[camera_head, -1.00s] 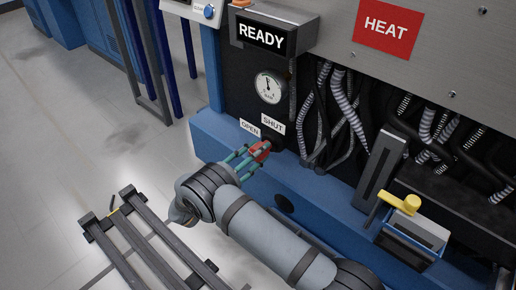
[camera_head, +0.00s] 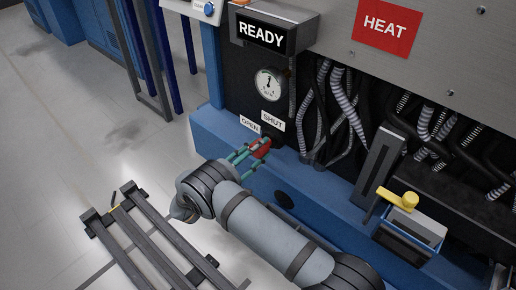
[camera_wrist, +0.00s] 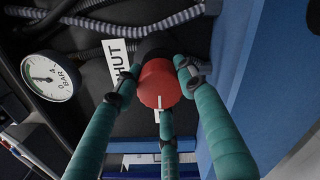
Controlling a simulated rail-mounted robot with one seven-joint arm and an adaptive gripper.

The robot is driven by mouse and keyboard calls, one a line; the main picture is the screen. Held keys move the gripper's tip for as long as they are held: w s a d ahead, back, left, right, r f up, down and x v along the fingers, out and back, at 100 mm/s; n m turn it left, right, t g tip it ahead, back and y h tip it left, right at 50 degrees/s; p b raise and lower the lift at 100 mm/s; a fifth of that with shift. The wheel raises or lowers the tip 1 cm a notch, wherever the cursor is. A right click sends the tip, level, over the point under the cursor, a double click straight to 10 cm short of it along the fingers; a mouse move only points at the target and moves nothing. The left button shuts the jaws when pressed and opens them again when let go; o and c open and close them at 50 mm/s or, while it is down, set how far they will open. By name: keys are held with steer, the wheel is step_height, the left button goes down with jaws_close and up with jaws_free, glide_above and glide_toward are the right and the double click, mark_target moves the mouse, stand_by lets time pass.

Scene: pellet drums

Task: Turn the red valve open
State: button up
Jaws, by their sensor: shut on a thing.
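The red valve (camera_head: 262,146) sits low on the machine's dark panel, just below the white OPEN (camera_head: 250,124) and SHUT (camera_head: 272,120) labels. My gripper (camera_head: 257,150) reaches it from below, its green fingers closed around the knob. In the wrist view the red valve (camera_wrist: 159,84) is a round knob with a white mark at its lower edge, pointing down in the picture. The gripper's fingers (camera_wrist: 160,95) press on it from left, right and below. The SHUT label is partly hidden there, and the OPEN label does not show.
A round pressure gauge (camera_head: 269,84) is above the labels. Hoses (camera_head: 345,110) hang to the right. A yellow lever (camera_head: 403,200) stands out at lower right. The blue machine ledge (camera_head: 225,135) runs below the panel. A dark rail frame (camera_head: 150,240) lies at lower left; floor beyond it is clear.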

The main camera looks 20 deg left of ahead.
steer(key=o, duration=0.9)
steer(key=shift+a+f, duration=0.15)
steer(key=shift+a, duration=0.2)
steer(key=shift+c, duration=0.2)
steer(key=shift+o, duration=1.3)
steer(key=shift+d, duration=0.2)
steer(key=shift+s, duration=0.1)
steer(key=v, duration=1.2)
steer(key=x, duration=1.2)
